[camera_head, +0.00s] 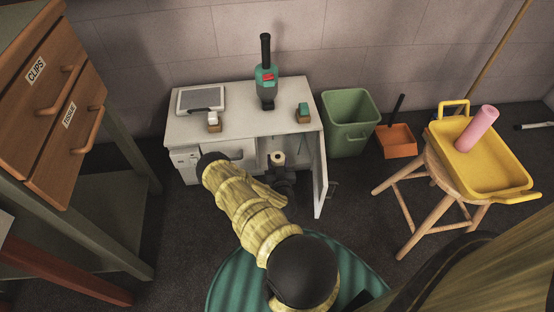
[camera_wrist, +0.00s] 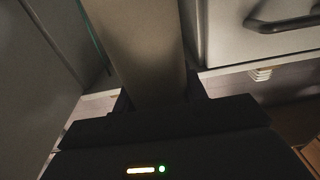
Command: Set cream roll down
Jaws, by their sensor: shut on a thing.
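The cream roll (camera_head: 278,158) shows in the head view inside the open compartment of the white cabinet (camera_head: 240,124), its dark core hole facing up. My gripper (camera_head: 283,178) is at the compartment's front, shut on the roll. In the wrist view the roll (camera_wrist: 140,45) fills the space between the dark fingers of my gripper (camera_wrist: 160,100). Whether the roll's lower end touches the compartment floor is hidden behind my gripper.
The cabinet door (camera_head: 320,178) stands open just right of my gripper. A drawer handle (camera_wrist: 285,22) shows in the wrist view. A green bin (camera_head: 350,125) and a stool (camera_head: 425,200) bearing a yellow tray (camera_head: 500,185) with a pink roll (camera_head: 477,128) stand to the right.

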